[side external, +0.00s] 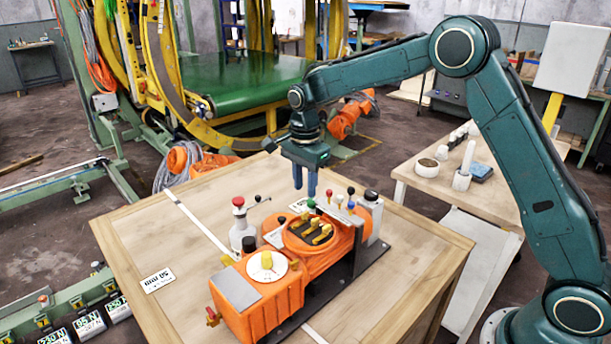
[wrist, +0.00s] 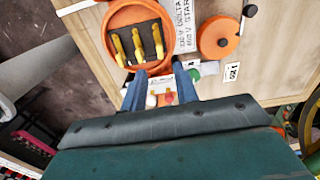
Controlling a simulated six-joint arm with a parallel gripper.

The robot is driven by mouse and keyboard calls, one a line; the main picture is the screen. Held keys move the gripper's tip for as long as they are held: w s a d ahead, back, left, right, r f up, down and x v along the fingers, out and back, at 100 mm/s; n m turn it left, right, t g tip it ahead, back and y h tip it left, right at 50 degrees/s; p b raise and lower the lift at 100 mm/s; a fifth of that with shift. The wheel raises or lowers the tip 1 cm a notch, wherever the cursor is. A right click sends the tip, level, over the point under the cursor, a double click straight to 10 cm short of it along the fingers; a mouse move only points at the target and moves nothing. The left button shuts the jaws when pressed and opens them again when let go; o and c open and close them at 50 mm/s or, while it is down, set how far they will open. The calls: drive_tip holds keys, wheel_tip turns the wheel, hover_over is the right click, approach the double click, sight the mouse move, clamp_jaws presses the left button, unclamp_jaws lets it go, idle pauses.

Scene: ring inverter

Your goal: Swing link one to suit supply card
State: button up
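The open round orange terminal box (side external: 290,243) sits on top of the orange motor (side external: 262,300). Three yellow links (side external: 313,230) lie side by side on its dark block. In the wrist view, the links (wrist: 137,45) look roughly parallel. A plate (wrist: 186,25) beside the box mentions delta and star. A white card (side external: 158,281) lies on the bench at left; I cannot read it surely. Another small card (wrist: 232,71) shows in the wrist view. My gripper (side external: 305,195) points down above the far side of the box, its fingers apart and nothing held between them.
Red, green, white and blue knobs (side external: 339,200) stand close to my fingers. A red-capped white bottle (side external: 241,230) and a black-capped canister (side external: 371,210) flank the motor. A round orange lid (wrist: 217,38) shows in the wrist view. The bench's front right (side external: 400,280) is clear.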

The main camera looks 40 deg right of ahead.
sight(305, 212)
drive_tip(key=shift+f, duration=3.5)
clamp_jaws()
